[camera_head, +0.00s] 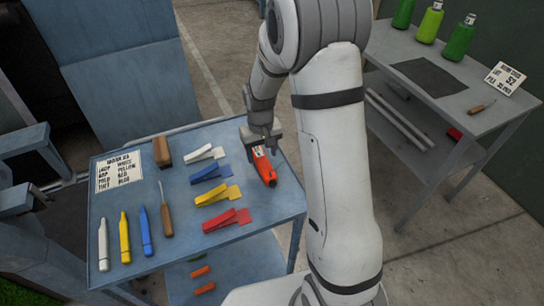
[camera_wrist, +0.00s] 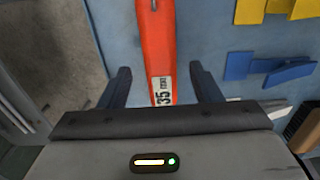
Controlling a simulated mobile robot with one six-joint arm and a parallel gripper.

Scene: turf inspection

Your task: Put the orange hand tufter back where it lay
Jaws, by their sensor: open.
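The orange hand tufter (camera_head: 264,168) lies on the blue-grey table near its right edge, in the head view. In the wrist view the tufter (camera_wrist: 158,55) runs lengthwise between the two fingers, with a white label reading 35 near its lower end. My gripper (camera_head: 259,140) is over the tufter's far end. In the wrist view my gripper (camera_wrist: 165,85) is open, with a finger on each side of the tufter and a visible gap on both sides. The tufter appears to rest on the tabletop.
The blue-grey table (camera_head: 185,215) also holds white, blue, yellow and red clips, several markers, a wooden-handled tool (camera_head: 166,212), a brown block (camera_head: 162,152) and a printed card (camera_head: 119,171). A second table (camera_head: 450,95) with green bottles stands at right.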

